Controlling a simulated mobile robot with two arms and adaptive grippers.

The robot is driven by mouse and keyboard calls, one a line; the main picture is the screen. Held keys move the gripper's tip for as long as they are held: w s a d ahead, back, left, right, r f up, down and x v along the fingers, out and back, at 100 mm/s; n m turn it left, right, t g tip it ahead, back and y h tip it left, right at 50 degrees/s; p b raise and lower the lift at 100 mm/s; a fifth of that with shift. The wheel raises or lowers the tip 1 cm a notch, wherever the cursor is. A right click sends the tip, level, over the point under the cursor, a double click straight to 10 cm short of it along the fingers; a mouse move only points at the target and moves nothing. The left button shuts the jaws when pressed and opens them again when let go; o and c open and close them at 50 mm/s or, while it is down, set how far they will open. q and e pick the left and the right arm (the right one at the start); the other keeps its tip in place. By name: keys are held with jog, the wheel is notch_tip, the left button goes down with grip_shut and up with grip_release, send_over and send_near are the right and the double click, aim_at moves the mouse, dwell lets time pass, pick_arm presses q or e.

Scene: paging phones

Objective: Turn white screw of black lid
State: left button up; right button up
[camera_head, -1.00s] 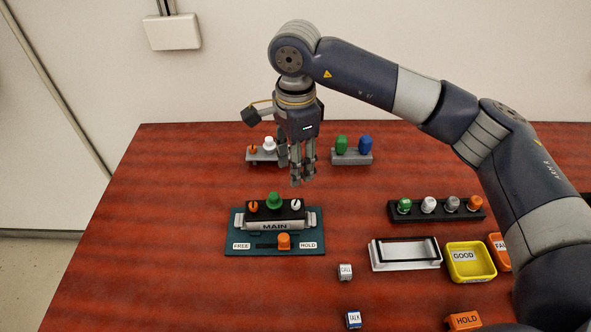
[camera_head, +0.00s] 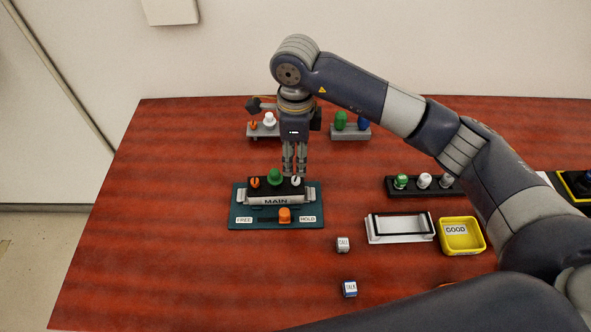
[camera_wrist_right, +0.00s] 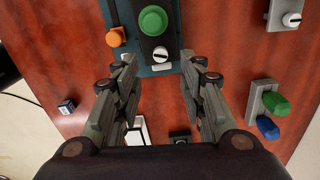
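The black lid (camera_head: 264,190) lies on the MAIN unit on a teal base (camera_head: 236,222). On the lid are an orange screw (camera_head: 254,182), a green knob (camera_head: 274,176) and the white screw (camera_head: 295,181). In the right wrist view the white screw (camera_wrist_right: 160,54) shows a dark slot on top, just beyond and between the fingertips. My right gripper (camera_head: 295,172) points down above and behind the white screw. It also shows in the right wrist view (camera_wrist_right: 159,67), open, with nothing between its fingers. My left gripper is not in view.
Behind are a grey holder (camera_head: 350,132) with green and blue knobs and a small stand (camera_head: 263,132) with orange and white screws. To the right are a black rack (camera_head: 392,190), a white tray (camera_head: 400,238) and a yellow GOOD bin (camera_head: 461,248). Small cubes lie in front.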

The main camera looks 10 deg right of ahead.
aim_at(295, 178)
notch_tip(295, 178, down, 7)
jog(key=shift+f+p, duration=0.1)
jog(key=shift+p, duration=0.7)
